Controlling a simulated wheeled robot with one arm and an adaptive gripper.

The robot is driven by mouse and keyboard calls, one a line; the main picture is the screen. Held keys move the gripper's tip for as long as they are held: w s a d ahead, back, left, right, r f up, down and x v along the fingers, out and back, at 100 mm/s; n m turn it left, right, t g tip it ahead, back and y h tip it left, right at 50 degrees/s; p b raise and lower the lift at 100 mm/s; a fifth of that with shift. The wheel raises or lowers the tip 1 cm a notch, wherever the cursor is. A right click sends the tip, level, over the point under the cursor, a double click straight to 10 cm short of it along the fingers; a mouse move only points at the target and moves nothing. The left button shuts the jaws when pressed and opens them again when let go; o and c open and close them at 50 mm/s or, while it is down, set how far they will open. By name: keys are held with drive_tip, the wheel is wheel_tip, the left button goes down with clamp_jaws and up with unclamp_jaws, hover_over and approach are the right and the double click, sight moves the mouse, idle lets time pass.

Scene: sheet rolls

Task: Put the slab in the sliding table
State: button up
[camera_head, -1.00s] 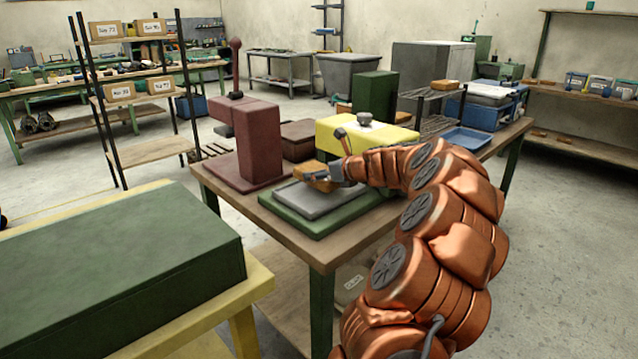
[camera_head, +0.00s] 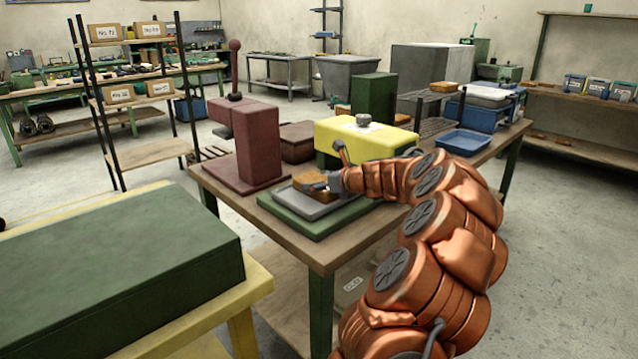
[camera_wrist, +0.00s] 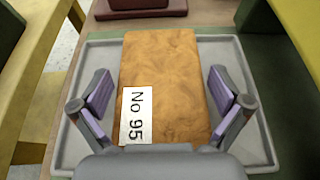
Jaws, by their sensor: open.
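The slab (camera_wrist: 170,75) is an orange-brown block with a white "No 95" label. It lies flat on the grey tray of the sliding table (camera_wrist: 255,110), inside its rim. In the head view the slab (camera_head: 309,181) shows on the grey tray over a green base (camera_head: 318,226), in front of the maroon column. My gripper (camera_wrist: 160,90) is open around the slab, one finger on each side, with a visible gap at both sides. The slab's near end is hidden by my gripper.
A maroon press-like block (camera_head: 256,145) stands just behind and left of the tray. A yellow-topped machine (camera_head: 365,140) with a lever stands behind it. A blue tray (camera_head: 463,141) is farther right on the wooden table. A green block (camera_head: 120,265) on a yellow bench is at the left.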

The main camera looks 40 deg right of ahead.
drive_tip(key=shift+s+r, duration=0.2)
drive_tip(key=p+v, duration=0.1)
drive_tip(key=v, duration=1)
drive_tip(key=shift+s+r, duration=0.15)
drive_tip(key=shift+s, duration=0.1)
drive_tip(key=shift+a, duration=0.1)
